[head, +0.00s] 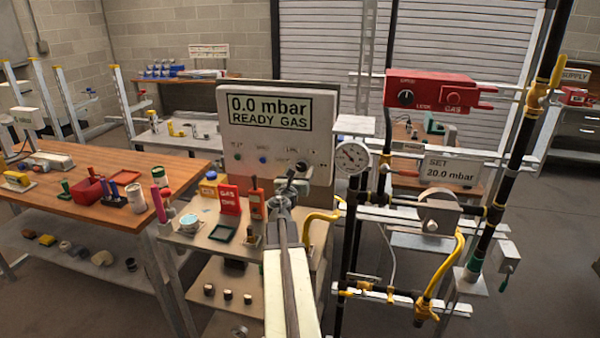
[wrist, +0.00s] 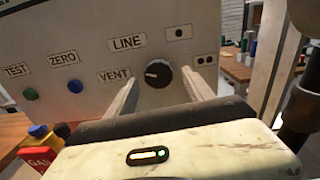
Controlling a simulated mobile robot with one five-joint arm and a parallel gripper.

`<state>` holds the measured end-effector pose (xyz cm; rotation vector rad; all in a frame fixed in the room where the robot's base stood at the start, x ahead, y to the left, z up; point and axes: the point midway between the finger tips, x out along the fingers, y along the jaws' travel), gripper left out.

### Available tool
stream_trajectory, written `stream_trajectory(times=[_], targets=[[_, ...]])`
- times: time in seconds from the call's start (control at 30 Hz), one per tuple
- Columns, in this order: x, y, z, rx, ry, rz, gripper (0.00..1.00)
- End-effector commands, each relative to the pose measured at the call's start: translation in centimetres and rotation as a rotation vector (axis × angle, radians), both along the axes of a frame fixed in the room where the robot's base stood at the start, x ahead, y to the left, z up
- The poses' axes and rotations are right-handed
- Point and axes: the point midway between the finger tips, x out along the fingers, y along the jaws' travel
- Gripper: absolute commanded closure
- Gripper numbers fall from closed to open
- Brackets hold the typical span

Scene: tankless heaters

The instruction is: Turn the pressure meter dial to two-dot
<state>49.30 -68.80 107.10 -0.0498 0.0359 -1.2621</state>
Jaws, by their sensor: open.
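The pressure meter (head: 265,135) is a pale box whose screen reads "0.0 mbar READY GAS". Its black round dial (wrist: 158,75) sits low on the right of the front. The dial's white mark points left, toward the VENT label (wrist: 115,76). The LINE label (wrist: 127,42) is above left, a one-dot label (wrist: 178,33) above right, and the two-dot label (wrist: 205,60) at the right. My gripper (wrist: 161,86) is open in front of the dial, one finger on each side. I cannot tell whether either finger touches it.
Green and blue buttons are left of the dial. A round gauge (head: 352,157) and black and yellow pipes stand close on the right.

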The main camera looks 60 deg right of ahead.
Motion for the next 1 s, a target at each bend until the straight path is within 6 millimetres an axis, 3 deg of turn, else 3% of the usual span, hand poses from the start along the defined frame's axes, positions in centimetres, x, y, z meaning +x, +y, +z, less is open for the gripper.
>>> stream_trajectory(times=[0.07,0.27,0.37,0.5,0.53,0.63,1.0], targets=[[0.3,-0.8,0.0,0.000,0.000,0.000,0.39],[0.2,-0.8,0.0,0.000,-0.001,-0.001,0.39],[0.2,-0.8,0.0,0.000,-0.001,-0.001,0.61],[0.1,-0.8,0.0,0.000,-0.001,-0.002,1.00],[0.0,0.3,0.0,0.000,-0.001,-0.001,1.00],[0.0,-0.6,0.0,0.001,-0.004,-0.003,1.00],[0.0,-1.1,0.0,0.042,-0.132,-0.006,1.00]])
